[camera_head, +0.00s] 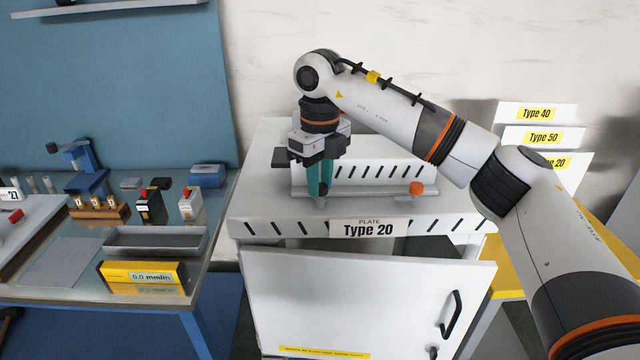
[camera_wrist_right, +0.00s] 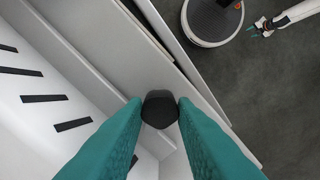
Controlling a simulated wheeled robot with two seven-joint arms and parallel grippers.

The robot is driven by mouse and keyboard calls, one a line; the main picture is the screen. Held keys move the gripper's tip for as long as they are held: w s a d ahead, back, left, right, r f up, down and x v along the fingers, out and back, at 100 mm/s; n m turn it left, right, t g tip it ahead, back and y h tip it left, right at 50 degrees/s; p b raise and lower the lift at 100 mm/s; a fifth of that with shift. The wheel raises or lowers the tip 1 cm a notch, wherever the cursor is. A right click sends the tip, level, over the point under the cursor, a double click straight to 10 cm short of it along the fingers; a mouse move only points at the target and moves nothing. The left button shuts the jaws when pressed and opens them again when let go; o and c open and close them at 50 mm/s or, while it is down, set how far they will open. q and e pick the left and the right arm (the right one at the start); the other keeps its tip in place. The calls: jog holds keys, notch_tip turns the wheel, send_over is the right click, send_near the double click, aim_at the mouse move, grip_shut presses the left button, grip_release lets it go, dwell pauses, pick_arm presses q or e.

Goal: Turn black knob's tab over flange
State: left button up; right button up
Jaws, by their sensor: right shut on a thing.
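My right gripper (camera_head: 318,192) points down at the left front of the white dispenser top. Its teal fingers (camera_wrist_right: 160,130) are shut on the black knob (camera_wrist_right: 161,108), one on each side of it. In the head view the knob is mostly hidden by the fingers. The knob's tab and the flange edge under it cannot be made out. A slotted white plate frame (camera_head: 385,172) stands behind the gripper. My left gripper (camera_wrist_right: 262,28) shows only very small at the top right of the wrist view.
An orange knob (camera_head: 417,188) sits at the right of the dispenser top. Below is a white cabinet door (camera_head: 350,300) with a black handle. A workbench with small tools and a yellow gauge box (camera_head: 143,277) stands at left. Labelled plates (camera_head: 540,137) stand at right.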

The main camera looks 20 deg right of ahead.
aim_at(321, 185)
jog(key=m+b, duration=0.1)
jog(key=m, duration=0.5)
jog(key=shift+d+b, duration=0.1)
jog(key=shift+b, duration=0.25)
dwell(0.4)
jog(key=o, duration=1)
jog(key=shift+r, duration=0.1)
jog(key=shift+w+r, duration=0.1)
jog(key=shift+r, duration=0.2)
notch_tip(321, 185, up, 11)
jog(key=shift+r, duration=0.15)
